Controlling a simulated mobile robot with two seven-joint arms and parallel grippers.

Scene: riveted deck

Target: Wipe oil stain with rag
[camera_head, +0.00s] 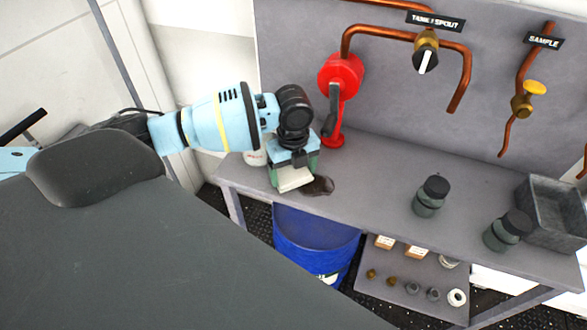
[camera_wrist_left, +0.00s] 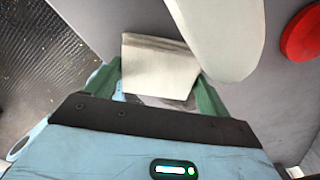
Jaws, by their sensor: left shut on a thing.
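The rag (camera_head: 294,179) is a pale, off-white folded piece. My left gripper (camera_head: 294,173) is shut on it at the left end of the grey bench. In the left wrist view the rag (camera_wrist_left: 158,68) sits between the two green fingers of the gripper (camera_wrist_left: 158,95). The dark oil stain (camera_head: 318,186) lies on the bench top just right of the rag, and the rag partly covers the view of its left side. I cannot tell whether the rag touches the bench. My right gripper does not show in either view.
A red hand pump (camera_head: 340,80) stands behind the gripper, and a white container (camera_head: 256,158) is close beside it. Two dark-lidded jars (camera_head: 430,197) (camera_head: 507,231) and a grey metal bin (camera_head: 553,213) stand to the right. A blue drum (camera_head: 314,243) is below. The bench middle (camera_head: 375,180) is clear.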

